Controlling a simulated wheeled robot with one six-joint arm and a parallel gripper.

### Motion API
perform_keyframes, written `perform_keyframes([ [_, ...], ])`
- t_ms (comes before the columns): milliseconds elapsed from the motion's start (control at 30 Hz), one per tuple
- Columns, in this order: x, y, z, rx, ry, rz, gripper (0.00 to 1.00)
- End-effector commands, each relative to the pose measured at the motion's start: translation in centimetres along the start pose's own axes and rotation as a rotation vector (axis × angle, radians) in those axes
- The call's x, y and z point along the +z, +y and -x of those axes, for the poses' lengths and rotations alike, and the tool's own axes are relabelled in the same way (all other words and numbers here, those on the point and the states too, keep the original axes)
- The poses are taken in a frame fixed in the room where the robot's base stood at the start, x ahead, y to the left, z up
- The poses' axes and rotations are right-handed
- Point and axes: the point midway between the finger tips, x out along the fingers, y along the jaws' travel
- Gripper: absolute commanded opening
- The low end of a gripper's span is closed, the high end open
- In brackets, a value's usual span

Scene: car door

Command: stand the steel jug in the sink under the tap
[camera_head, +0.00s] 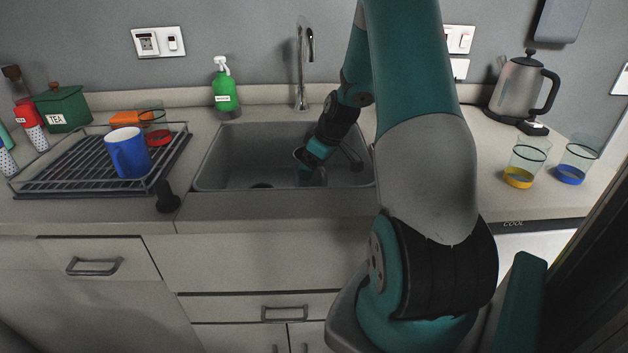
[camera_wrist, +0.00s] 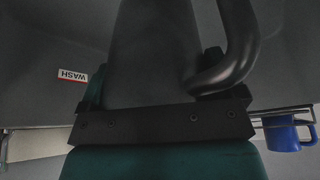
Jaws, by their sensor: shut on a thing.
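The steel jug (camera_head: 313,178) is in the grey sink (camera_head: 228,158), right of the middle, mostly hidden by my wrist. In the wrist view, its dull grey body (camera_wrist: 155,55) fills the middle, with a dark curved handle to the right. My gripper (camera_head: 309,161) reaches down into the sink and is shut on the jug; it also shows in the wrist view (camera_wrist: 155,92). The tap (camera_head: 302,60) rises behind the sink, its spout above the basin near the jug. I cannot tell whether the jug's base touches the sink floor.
A green soap bottle (camera_head: 224,88) stands behind the sink. A dish rack (camera_head: 80,180) with a blue mug (camera_head: 128,153) is on the left. A kettle (camera_head: 520,90) and two glasses (camera_head: 522,165) (camera_head: 575,160) stand on the right. The sink's left half looks free.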

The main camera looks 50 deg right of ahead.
Motion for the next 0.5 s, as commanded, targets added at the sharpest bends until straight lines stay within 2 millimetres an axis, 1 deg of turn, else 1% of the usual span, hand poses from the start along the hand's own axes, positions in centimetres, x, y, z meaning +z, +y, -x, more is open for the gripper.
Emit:
perform_keyframes([
  [133,0.5,0.0,-1.3,-0.001,-0.001,-0.001,0.58],
  [300,1.4,0.0,-3.5,-0.001,-0.001,0.000,0.58],
  [500,1.4,0.1,-3.6,0.002,0.001,0.001,0.58],
])
